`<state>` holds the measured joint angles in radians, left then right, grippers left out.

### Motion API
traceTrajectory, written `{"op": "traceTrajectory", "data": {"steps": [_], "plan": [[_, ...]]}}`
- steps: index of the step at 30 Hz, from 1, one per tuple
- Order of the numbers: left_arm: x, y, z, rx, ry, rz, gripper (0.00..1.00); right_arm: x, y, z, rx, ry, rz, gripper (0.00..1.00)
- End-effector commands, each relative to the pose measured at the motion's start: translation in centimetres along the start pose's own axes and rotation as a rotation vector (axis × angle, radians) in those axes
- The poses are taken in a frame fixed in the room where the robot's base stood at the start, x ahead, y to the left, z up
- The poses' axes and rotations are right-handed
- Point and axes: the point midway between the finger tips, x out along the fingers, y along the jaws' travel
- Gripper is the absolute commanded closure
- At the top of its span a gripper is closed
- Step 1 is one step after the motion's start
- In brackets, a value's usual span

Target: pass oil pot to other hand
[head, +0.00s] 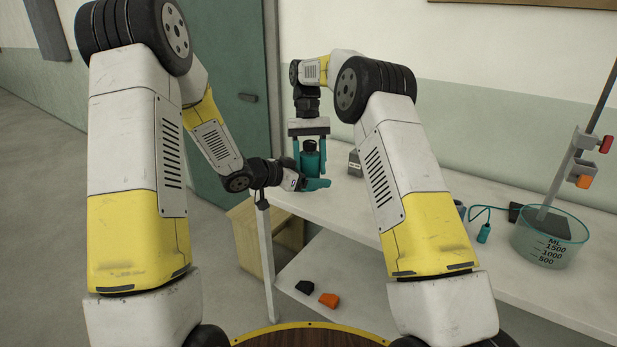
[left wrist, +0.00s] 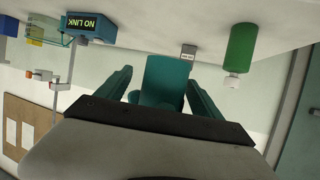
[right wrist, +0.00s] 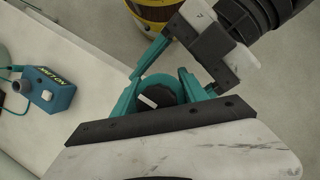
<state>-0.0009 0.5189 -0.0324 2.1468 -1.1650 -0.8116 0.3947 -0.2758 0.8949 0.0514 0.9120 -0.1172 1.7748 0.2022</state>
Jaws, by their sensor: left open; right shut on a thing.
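The oil pot (head: 310,163) is a teal bottle with a dark cap, upright at the far left end of the white bench. My right gripper (head: 310,152) points down from above and is shut on it. Its cap (right wrist: 153,98) shows between the right fingers in the right wrist view. My left gripper (head: 313,184) comes in low from the left with open teal fingers beside the pot's lower part.
The white bench (head: 400,235) also carries a small grey box (head: 355,163), a glass beaker (head: 550,240) and a clamp stand (head: 585,140). A green bottle (left wrist: 241,50) and a blue box (right wrist: 48,88) show in the wrist views. A black and an orange piece (head: 329,300) lie below.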

Motion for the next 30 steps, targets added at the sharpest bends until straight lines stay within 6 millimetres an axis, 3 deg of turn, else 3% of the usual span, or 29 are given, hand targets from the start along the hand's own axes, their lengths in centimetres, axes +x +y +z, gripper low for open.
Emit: {"op": "traceTrajectory", "data": {"steps": [2, 13, 14, 17, 26, 30], "plan": [[0.0, 0.0, 0.0, 0.0, 0.0, 0.0, 0.26, 0.0, 0.0, 0.0, 0.0, 0.0, 0.0, 0.98], [0.0, 0.2, 0.0, 0.0, 0.0, 0.004, 0.97, -0.1, 0.0, -0.1, 0.0, 0.005, -0.001, 0.98], [0.0, 0.2, -0.1, 0.001, 0.001, 0.005, 0.97, -0.1, 0.0, -0.1, 0.0, 0.005, -0.001, 0.44], [0.0, 0.2, -0.1, 0.001, 0.001, 0.004, 0.97, -0.1, 0.0, -0.1, 0.0, 0.004, -0.001, 0.24], [0.0, 0.1, -0.1, 0.001, 0.002, 0.003, 0.98, -0.3, 0.1, 0.2, -0.001, 0.009, -0.003, 0.24], [0.0, 0.1, -0.1, 0.001, 0.001, 0.002, 0.98, -2.0, 1.0, 1.9, -0.002, 0.058, -0.018, 0.24]]}}
